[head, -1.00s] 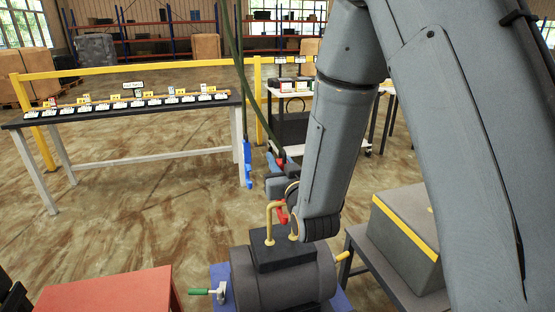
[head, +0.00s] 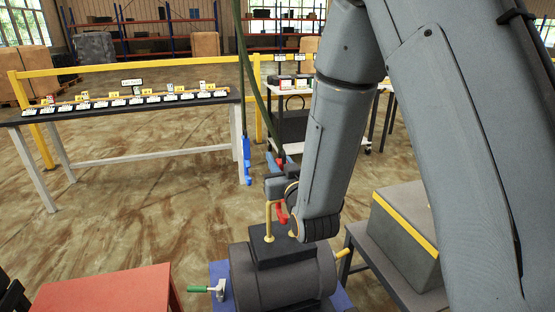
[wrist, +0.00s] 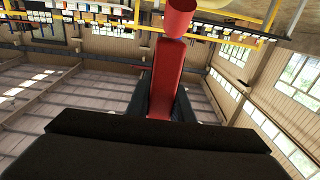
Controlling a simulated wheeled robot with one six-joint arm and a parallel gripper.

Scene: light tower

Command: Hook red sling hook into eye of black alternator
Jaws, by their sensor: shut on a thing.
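The black alternator (head: 285,283) sits on a blue surface (head: 219,271) at the bottom centre of the head view. A yellow eye (head: 268,220) stands up from the black block on its top. The red sling hook (head: 281,213) is beside the eye's upper right, partly hidden by my arm; I cannot tell whether it passes through the eye.
A blue hook (head: 246,165) hangs on a green sling left of my gripper. A green-handled clamp (head: 207,289) is at the alternator's left. A red table (head: 105,292) is at lower left and a grey case (head: 405,225) at right. A long bench (head: 140,156) stands behind, with open floor before it.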

